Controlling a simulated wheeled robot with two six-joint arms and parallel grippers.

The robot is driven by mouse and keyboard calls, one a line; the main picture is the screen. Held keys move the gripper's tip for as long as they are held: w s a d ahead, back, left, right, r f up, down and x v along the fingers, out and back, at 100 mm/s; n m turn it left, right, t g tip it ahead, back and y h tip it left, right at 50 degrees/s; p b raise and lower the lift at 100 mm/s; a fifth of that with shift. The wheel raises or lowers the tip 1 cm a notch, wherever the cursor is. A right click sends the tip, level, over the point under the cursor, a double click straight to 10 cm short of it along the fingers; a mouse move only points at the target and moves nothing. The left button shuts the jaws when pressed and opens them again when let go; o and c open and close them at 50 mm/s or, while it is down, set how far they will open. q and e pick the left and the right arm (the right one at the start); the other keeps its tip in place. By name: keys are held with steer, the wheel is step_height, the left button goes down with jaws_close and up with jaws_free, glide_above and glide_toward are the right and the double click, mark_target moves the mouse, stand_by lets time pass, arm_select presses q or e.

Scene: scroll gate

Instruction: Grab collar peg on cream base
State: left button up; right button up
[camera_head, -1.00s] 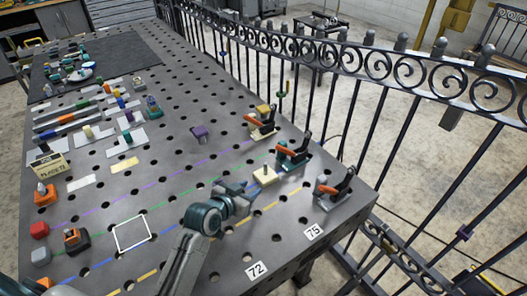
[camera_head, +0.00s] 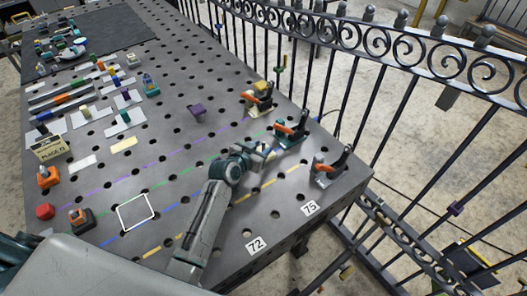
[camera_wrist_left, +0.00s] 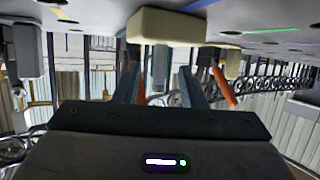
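The cream base (camera_wrist_left: 165,27) shows as a pale block at the top of the left wrist view, which looks up-side-down. A grey peg (camera_wrist_left: 160,68) projects from it, between the two fingers of my left gripper (camera_wrist_left: 158,88). The fingers are apart, with a gap visible on both sides of the peg. In the head view my left gripper (camera_head: 258,153) is over the cream base (camera_head: 270,156) and hides most of it, including the peg. No separate collar can be made out. My right gripper is not in view.
A purple block (camera_head: 197,112) stands farther back. A white square outline (camera_head: 136,212) lies on clear table. An iron fence runs beyond the table edge.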

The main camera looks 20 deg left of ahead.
arm_select(q)
steer(key=shift+w+d+f, duration=0.15)
steer(key=shift+w, duration=0.4)
steer(key=shift+w+d+f, duration=0.1)
steer(key=shift+w+f, duration=0.1)
steer(key=shift+w, duration=0.05)
steer(key=shift+w+f, duration=0.1)
steer(key=shift+w, duration=0.05)
steer(key=shift+c, duration=0.9)
jaws_close()
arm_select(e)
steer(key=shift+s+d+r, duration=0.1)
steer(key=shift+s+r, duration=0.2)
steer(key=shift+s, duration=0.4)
